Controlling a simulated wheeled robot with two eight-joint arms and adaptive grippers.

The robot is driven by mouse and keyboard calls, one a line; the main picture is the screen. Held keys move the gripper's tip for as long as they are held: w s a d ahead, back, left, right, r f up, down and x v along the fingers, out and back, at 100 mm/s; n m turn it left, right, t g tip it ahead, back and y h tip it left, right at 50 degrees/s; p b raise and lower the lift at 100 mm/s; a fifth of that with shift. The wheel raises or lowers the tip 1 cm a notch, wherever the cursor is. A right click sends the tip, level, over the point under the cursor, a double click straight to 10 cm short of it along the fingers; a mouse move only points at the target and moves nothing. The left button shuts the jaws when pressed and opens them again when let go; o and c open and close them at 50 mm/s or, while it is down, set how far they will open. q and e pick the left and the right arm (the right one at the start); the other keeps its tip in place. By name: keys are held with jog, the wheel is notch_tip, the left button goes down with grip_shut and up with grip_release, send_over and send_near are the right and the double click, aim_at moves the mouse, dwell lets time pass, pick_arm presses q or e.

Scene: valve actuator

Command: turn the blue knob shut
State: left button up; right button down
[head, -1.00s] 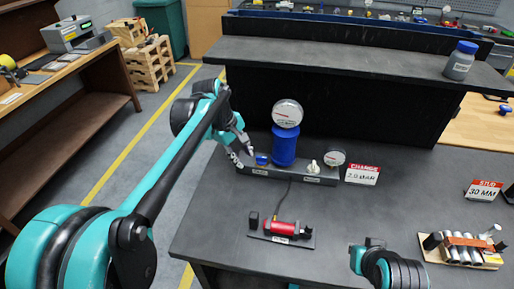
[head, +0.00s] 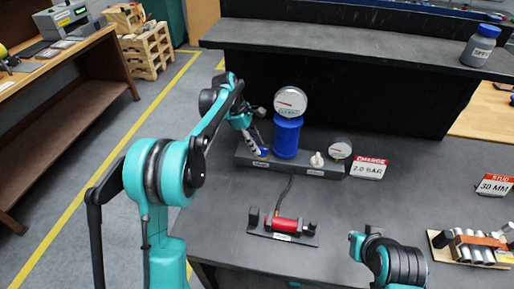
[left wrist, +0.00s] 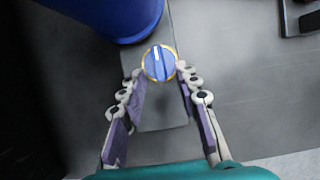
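The blue knob (left wrist: 159,63) has a pale mark on its face and a yellow ring around it. In the left wrist view it lies between the tips of my left gripper (left wrist: 159,72). The two fingers stand apart, one on each side of the knob, and I cannot tell whether either touches it. In the head view my left gripper (head: 260,150) is over the left end of the grey valve block (head: 312,170) and mostly hides the knob. My right gripper cannot be made out; only a part of my right arm shows at the lower right.
A blue cylinder (head: 286,138) with a gauge (head: 290,102) on top stands close right of the knob. A pale knob (head: 317,160), a small gauge (head: 340,150) and a charge sign (head: 369,168) are further right. A red cylinder (head: 284,225) lies on a stand in front.

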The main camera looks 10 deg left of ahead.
pick_arm(q)
jog(key=shift+d+f, duration=0.2)
jog(key=shift+f, duration=0.15)
grip_shut()
